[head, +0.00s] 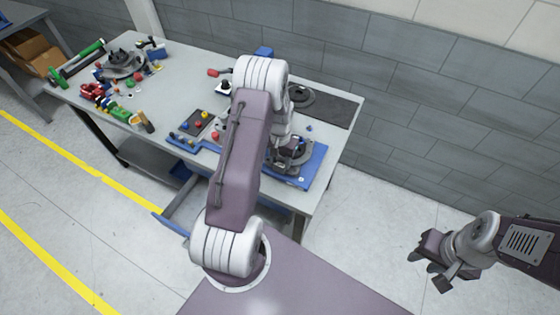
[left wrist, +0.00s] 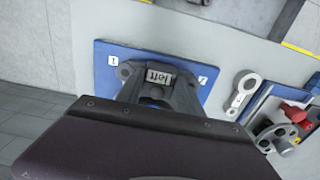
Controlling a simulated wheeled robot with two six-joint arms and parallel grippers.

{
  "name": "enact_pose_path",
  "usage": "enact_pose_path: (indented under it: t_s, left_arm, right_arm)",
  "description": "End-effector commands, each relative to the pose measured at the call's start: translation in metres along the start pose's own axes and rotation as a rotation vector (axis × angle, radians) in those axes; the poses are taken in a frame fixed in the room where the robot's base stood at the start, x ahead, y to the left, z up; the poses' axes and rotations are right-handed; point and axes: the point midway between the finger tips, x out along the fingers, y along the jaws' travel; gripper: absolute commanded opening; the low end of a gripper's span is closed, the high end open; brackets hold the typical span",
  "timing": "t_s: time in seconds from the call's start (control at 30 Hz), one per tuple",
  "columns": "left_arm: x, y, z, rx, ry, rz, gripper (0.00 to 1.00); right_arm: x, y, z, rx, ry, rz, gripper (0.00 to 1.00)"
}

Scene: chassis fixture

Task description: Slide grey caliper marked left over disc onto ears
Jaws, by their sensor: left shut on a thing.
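In the left wrist view, the grey caliper (left wrist: 158,78) shows its "left" marking between the fingers of my left gripper (left wrist: 157,92), which is shut on it. Behind it lies the blue fixture plate (left wrist: 103,75) with small white labels. In the head view, my left gripper (head: 287,148) is low over the blue plate (head: 313,172), beside the dark round disc (head: 303,153) of the fixture. The arm and gripper hide much of the disc; the ears cannot be made out, nor whether the caliper touches the disc. My right gripper (head: 432,268) is open and empty, away from the table.
A dark mat (head: 335,110) with a round dark part (head: 299,95) lies behind the fixture. A small dark tray (head: 190,125) with coloured pieces is left of my arm. Several red, green and black parts crowd the table's left end. A grey wall stands behind.

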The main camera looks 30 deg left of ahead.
Motion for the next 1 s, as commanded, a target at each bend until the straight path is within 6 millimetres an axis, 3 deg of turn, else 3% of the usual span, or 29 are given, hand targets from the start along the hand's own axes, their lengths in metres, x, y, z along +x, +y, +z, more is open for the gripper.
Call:
enact_pose_path:
  t_s: [1.0]
  left_arm:
    - [0.0019,-0.0002,-0.0086,0.0,0.001,0.0,0.0]
  right_arm:
    - [0.002,0.0,0.0002,0.0,0.0,0.0,0.34]
